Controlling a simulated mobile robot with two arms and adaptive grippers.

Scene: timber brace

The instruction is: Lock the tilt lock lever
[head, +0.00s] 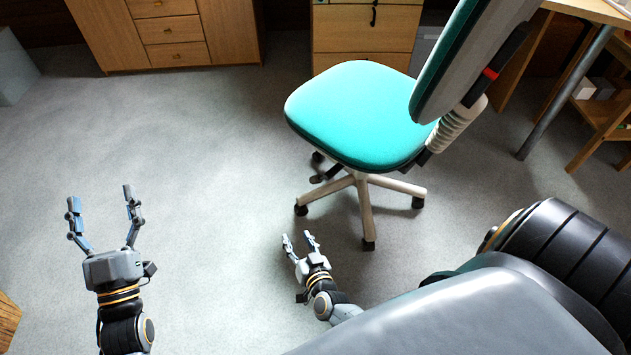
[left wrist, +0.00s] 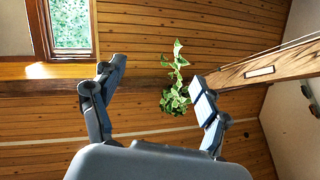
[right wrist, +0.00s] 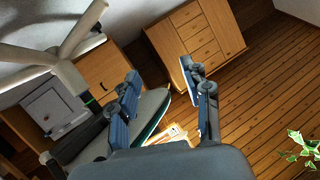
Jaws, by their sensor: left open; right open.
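The office chair has a teal seat (head: 350,110) and a tall grey-and-teal backrest (head: 465,60). A small dark part (head: 319,179) sticks out below the seat's front left; I cannot tell whether it is the tilt lock lever. My left gripper (head: 102,198) is open and empty, well left of the chair.
Wooden drawer cabinets (head: 165,30) stand along the back. A desk with a metal leg (head: 565,95) is at the right. The carpet (head: 220,150) left of the chair is clear. The left wrist view shows a hanging plant (left wrist: 176,95) and a wooden beam (left wrist: 255,70).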

